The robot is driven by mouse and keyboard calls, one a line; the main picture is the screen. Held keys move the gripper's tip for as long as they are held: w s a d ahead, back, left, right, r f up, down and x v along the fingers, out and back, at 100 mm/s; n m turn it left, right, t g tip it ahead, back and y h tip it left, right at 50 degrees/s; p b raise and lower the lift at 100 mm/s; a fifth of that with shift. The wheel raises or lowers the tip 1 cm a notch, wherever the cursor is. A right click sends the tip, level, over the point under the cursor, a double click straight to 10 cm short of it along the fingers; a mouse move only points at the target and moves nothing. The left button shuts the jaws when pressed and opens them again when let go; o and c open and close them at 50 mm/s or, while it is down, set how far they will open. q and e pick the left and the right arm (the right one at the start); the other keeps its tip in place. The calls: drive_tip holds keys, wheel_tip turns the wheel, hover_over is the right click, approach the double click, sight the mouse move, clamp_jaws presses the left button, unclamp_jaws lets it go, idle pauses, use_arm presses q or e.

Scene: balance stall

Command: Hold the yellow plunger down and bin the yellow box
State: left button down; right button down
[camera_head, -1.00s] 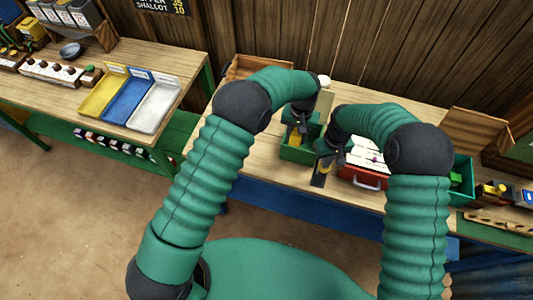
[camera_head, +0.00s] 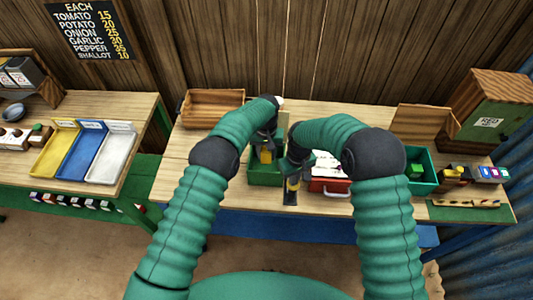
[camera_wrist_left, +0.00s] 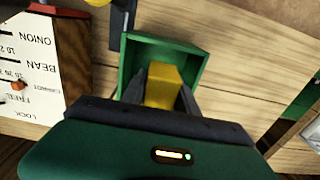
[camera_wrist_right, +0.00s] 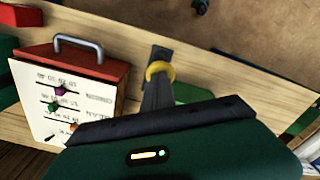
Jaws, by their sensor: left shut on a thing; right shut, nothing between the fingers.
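My left gripper (camera_wrist_left: 163,92) is shut on the yellow box (camera_wrist_left: 163,82). The box is within the opening of the green bin (camera_wrist_left: 190,47); whether it touches the bottom is unclear. In the head view the yellow box (camera_head: 266,156) shows below the left gripper (camera_head: 266,148), at the green bin (camera_head: 256,178). My right gripper (camera_wrist_right: 158,88) is shut and empty, pointing down at the yellow plunger (camera_wrist_right: 159,70). The plunger also shows in the head view (camera_head: 293,184), under the right gripper (camera_head: 294,172), beside the bin. Its contact with the fingertips is hard to see.
A red box with a handle and white label panel (camera_wrist_right: 86,70) stands close beside the plunger. Another green bin (camera_head: 428,181) holds a green block. Yellow, blue and white trays (camera_head: 82,150) lie on the left table. A wooden crate (camera_head: 212,107) is behind.

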use_arm(q)
drive_tip(key=c, duration=0.9)
unclamp_jaws()
drive_tip(key=shift+o, duration=0.2)
wheel_tip(320, 180, up, 12)
drive_tip(key=shift+f, duration=0.1)
wheel_tip(320, 180, up, 7)
drive_tip(key=p, duration=0.6)
drive_tip(key=shift+p, duration=0.4)
use_arm(e)
wheel_tip(320, 180, up, 10)
use_arm(q)
drive_tip(key=shift+w+f, duration=0.1)
drive_tip(key=shift+f, duration=0.05)
